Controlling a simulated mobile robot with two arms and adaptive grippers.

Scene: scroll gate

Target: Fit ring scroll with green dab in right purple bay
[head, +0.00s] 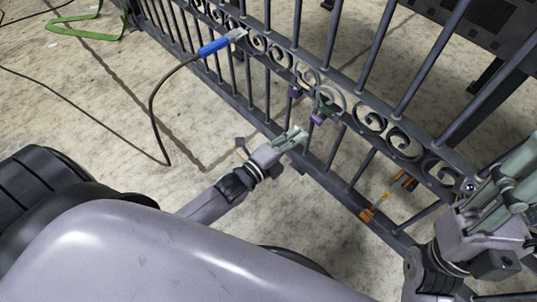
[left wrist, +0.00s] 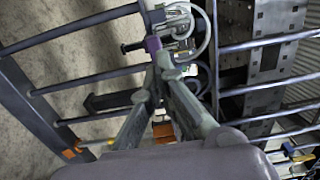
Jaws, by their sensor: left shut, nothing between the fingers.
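The gate's scroll band (head: 372,124) runs diagonally across the head view. A light grey ring scroll (head: 341,98) stands in the band by the right purple fitting (head: 318,117), with a small dark green patch (head: 326,107) beside it. Another purple fitting (head: 294,92) sits further left. My left gripper (head: 300,134) is shut and empty, in front of the band and below the right purple fitting. In the left wrist view its tips (left wrist: 162,60) overlap a purple part (left wrist: 152,44), near a grey ring (left wrist: 202,30); contact cannot be told. My right gripper (head: 512,180) is at the right edge, partly cut off.
A blue-handled tool (head: 213,47) with a dark cable rests against the gate at upper left. A green strap (head: 85,35) lies on the floor. An orange clamp (head: 368,214) is on the lower rail.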

